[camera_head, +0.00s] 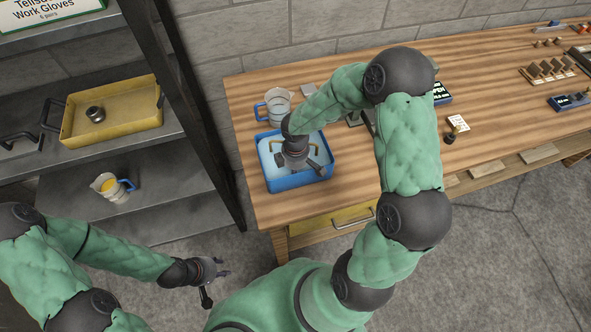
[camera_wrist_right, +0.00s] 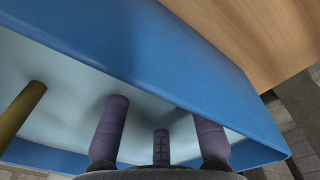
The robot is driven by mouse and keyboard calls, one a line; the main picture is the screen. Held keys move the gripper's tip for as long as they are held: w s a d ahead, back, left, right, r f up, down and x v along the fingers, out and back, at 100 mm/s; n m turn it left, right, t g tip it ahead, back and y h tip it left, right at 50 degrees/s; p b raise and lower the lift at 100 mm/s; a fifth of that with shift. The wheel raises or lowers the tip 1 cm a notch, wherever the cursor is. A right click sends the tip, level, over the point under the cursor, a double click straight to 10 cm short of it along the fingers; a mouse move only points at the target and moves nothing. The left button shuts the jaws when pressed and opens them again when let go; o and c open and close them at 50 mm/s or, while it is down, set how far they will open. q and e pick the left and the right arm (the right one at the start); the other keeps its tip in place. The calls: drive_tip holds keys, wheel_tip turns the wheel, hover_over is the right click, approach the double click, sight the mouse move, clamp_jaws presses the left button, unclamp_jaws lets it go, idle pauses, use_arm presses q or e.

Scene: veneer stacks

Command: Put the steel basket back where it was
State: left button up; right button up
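No steel basket can be made out for certain. A blue tub (camera_head: 290,182) with a pale interior stands at the bench's left end. Brass-coloured bars (camera_head: 275,147) show inside it, and one brass bar (camera_wrist_right: 20,115) shows in the right wrist view. My right gripper (camera_head: 316,166) is over the tub, its spread fingers (camera_wrist_right: 160,130) reaching toward the pale interior with nothing visible between them. The brass bar is to their left, apart from them. My left gripper (camera_head: 214,285) is open and empty, low in front of the shelf.
A measuring jug with a blue handle (camera_head: 275,107) stands behind the tub. The dark shelf (camera_head: 190,205) holds a yellow tray (camera_head: 133,110) with a small metal part, and a jug of yellow liquid (camera_head: 112,187). Veneer pieces and small tools lie along the wooden bench (camera_head: 480,100).

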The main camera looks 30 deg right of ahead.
use_arm(q)
drive_tip(key=shift+r, duration=0.1)
use_arm(e)
drive_tip(key=shift+r, duration=0.1)
drive_tip(key=shift+r, duration=0.25)
use_arm(q)
wheel_tip(320, 180, up, 3)
drive_tip(key=p, duration=0.3)
use_arm(e)
wheel_tip(320, 180, up, 12)
drive_tip(key=shift+f, duration=0.2)
